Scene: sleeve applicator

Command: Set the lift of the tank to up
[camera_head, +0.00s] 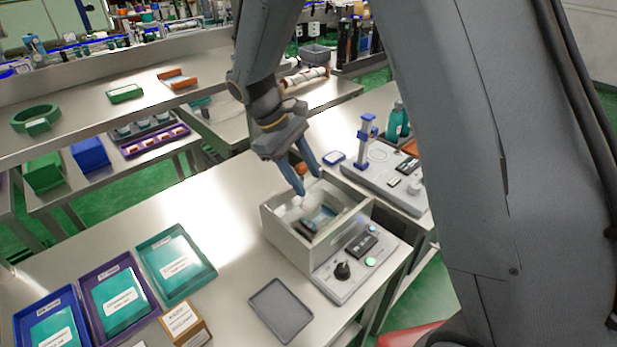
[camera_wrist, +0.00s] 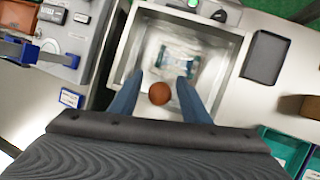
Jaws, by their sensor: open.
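The tank (camera_head: 285,238) is an open light-grey square box on the steel bench, with a control panel on its near side. It also shows in the wrist view (camera_wrist: 233,62). Inside lies a teal-and-clear item (camera_head: 318,217), seen low in the tank in the wrist view (camera_wrist: 178,65). An orange ball knob (camera_head: 301,169) shows at the tank's far side; in the wrist view the knob (camera_wrist: 159,93) appears between my fingers. My gripper (camera_head: 308,181) is open above the tank's far edge, its fingers apart on either side of the knob. Whether they touch it I cannot tell; the knob's stem is hidden.
The panel has a black knob (camera_head: 342,270), a display (camera_head: 361,245) and lit buttons. A grey tray (camera_head: 280,310) lies in front. Blue, purple and teal trays (camera_head: 176,262) and a cardboard box (camera_head: 185,323) are at left. A device with a blue post (camera_head: 366,140) stands behind right.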

